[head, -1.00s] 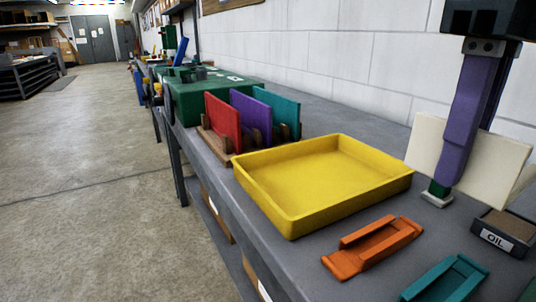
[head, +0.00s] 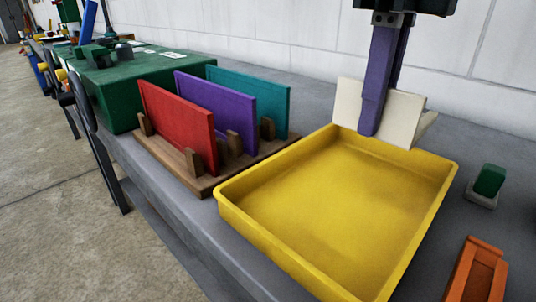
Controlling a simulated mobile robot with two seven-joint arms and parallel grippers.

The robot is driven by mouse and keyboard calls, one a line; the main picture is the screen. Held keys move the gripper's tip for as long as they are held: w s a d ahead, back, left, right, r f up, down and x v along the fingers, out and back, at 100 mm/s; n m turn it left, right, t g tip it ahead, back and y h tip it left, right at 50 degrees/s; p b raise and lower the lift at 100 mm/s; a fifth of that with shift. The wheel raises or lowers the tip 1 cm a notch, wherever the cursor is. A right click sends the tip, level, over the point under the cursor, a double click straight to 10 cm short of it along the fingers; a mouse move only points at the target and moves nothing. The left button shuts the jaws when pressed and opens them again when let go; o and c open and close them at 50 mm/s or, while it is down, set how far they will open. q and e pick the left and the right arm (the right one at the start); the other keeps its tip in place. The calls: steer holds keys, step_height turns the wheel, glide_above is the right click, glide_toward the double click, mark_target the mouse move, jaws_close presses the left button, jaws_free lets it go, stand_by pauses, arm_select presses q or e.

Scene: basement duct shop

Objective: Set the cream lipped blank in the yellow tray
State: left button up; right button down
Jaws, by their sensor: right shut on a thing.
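The cream lipped blank (head: 405,112) is a pale plate with a lip along its right end. My right gripper (head: 371,128), with purple fingers, is shut on it and holds it upright at the far rim of the yellow tray. The fingers cover part of its face. The yellow tray (head: 340,205) is empty, shallow and wide, and lies on the grey bench. The blank's lower edge meets the tray's far rim in the picture; I cannot tell whether it touches. My left gripper is not in view.
A wooden rack (head: 190,180) left of the tray holds a red panel (head: 177,125), a purple panel (head: 215,112) and a teal panel (head: 262,100). A green block on a pale base (head: 488,182) and an orange piece (head: 474,272) stand right. A white wall (head: 300,35) runs behind.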

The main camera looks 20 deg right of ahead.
glide_above(346, 227)
step_height(346, 227, down, 8)
steer(key=shift+f, duration=0.15)
step_height(346, 227, down, 5)
steer(key=shift+r+b, duration=0.1)
steer(key=shift+b, duration=0.2)
steer(key=shift+f, duration=0.2)
steer(key=c, duration=0.9)
jaws_free()
steer(key=shift+c, duration=0.2)
